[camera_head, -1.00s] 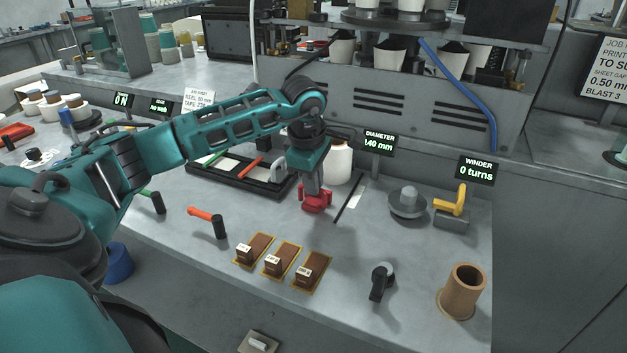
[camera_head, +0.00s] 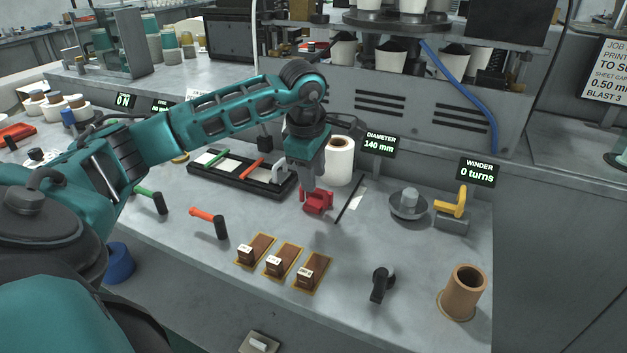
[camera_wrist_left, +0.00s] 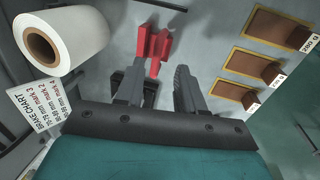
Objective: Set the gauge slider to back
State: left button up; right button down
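A red piece (camera_head: 317,202), apparently the gauge slider, sits on the grey bench near the diameter display (camera_head: 379,145), which reads 140 mm. It also shows in the left wrist view (camera_wrist_left: 154,45), just past the fingertips. My left gripper (camera_head: 309,184) is above and slightly behind the red piece, pointing down. My right gripper is out of view.
A white roll (camera_head: 340,160) stands close behind the gripper. A thin dark rod (camera_head: 349,199) lies to the right. Several brown blocks on yellow-edged plates, including one block (camera_head: 311,272), lie in front. A black tray (camera_head: 240,176) is to the left.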

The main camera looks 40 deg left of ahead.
pick_arm(q)
notch_tip(320, 180, up, 10)
jog(key=s, duration=0.2)
jog(key=shift+d+p, duration=0.3)
jog(key=shift+p, duration=0.05)
jog(key=shift+f, duration=0.2)
